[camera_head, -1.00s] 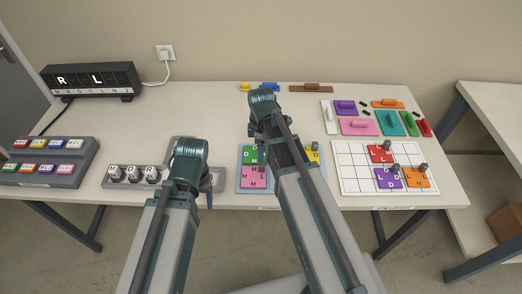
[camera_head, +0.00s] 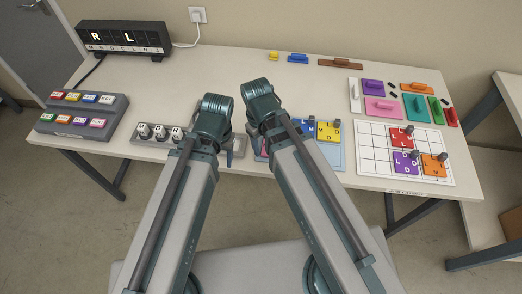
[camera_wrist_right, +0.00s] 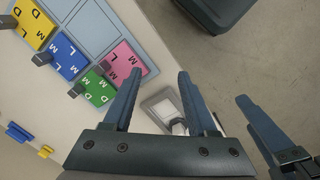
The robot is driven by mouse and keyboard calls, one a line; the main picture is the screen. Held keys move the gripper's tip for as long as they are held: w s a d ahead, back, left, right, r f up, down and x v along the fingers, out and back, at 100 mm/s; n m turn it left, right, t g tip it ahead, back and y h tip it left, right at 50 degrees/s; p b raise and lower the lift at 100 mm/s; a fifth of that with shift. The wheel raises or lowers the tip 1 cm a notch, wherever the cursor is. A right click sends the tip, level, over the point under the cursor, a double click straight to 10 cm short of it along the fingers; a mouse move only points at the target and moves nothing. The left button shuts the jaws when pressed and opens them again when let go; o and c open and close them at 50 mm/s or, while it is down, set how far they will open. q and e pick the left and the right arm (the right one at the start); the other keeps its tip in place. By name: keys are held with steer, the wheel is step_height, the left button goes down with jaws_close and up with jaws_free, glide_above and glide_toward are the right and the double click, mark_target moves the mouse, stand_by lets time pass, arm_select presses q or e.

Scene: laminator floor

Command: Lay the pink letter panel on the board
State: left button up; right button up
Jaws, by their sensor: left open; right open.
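The pink letter panel (camera_wrist_right: 124,62) lies in the pale blue tray (camera_wrist_right: 88,28) in the right wrist view, with a dark knob on it. In the head view my right arm hides most of it. My right gripper (camera_wrist_right: 158,76) is open and empty, with one fingertip close beside the panel's edge in the picture; I cannot tell the height gap. My left gripper (camera_head: 229,155) is open beside the tray's left side. The white grid board (camera_head: 372,165) stands at the right of the table, holding red (camera_head: 401,138), purple (camera_head: 405,164) and orange (camera_head: 433,167) panels.
Green (camera_wrist_right: 97,88), blue (camera_wrist_right: 69,57) and yellow (camera_wrist_right: 34,24) panels share the tray. Coloured handled blocks (camera_head: 381,106) lie behind the board. A grey button box (camera_head: 82,116) and a black letter display (camera_head: 124,39) stand at the left. The board's left cells are bare.

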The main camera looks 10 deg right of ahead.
steer(key=s+m, duration=0.1)
steer(key=s+a, duration=0.1)
steer(key=s+m, duration=0.1)
steer(key=shift+s+a+m, duration=0.25)
steer(key=shift+a+m, duration=0.05)
steer(key=shift+a, duration=0.05)
steer(key=shift+c, duration=0.6)
steer(key=shift+d, duration=0.15)
